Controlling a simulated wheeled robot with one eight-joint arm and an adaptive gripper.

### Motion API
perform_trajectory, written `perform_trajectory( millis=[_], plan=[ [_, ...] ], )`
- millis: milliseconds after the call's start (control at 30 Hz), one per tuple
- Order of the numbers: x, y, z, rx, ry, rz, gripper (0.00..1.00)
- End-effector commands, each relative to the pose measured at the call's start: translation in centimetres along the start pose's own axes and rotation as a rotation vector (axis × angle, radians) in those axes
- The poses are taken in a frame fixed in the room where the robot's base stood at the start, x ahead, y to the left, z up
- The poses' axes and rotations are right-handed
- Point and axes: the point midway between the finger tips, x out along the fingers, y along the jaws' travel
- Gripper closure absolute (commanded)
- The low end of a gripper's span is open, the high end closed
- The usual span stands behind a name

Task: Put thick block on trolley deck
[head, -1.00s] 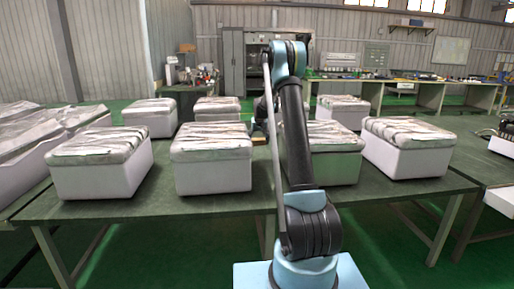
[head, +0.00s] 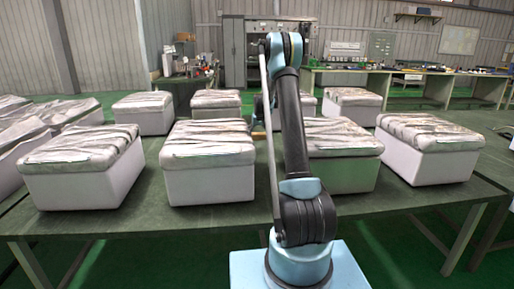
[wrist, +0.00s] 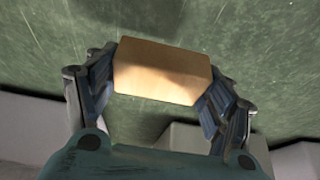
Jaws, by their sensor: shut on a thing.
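A tan wooden block (wrist: 160,72) sits between the two fingers of my gripper (wrist: 165,82) in the wrist view. My gripper is shut on it, with one finger at each end. The block is above a green surface that fills the background; the gap between them is hard to judge. In the head view my arm hides most of the gripper, and a small tan patch of the block (head: 258,135) shows just left of the arm, between the white boxes. I cannot make out a trolley deck in either view.
A long green table (head: 120,222) stands before me, bearing several white boxes with wrinkled covers, including one left of my arm (head: 210,185) and one at the right (head: 428,165). A narrow gap separates the boxes. Workbenches (head: 400,72) line the back wall.

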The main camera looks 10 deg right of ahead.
Motion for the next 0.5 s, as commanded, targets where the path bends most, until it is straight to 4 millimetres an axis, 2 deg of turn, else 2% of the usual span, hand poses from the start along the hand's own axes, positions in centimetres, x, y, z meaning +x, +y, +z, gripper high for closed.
perform_trajectory(
  millis=[100,367,500],
  plan=[
    [1.7,-0.2,0.7,-0.002,0.0,-0.001,0.51],
    [3.4,-0.7,1.4,-0.006,0.0,-0.003,0.51],
    [5.0,-0.9,2.0,-0.008,0.0,-0.003,0.51]
  ],
)
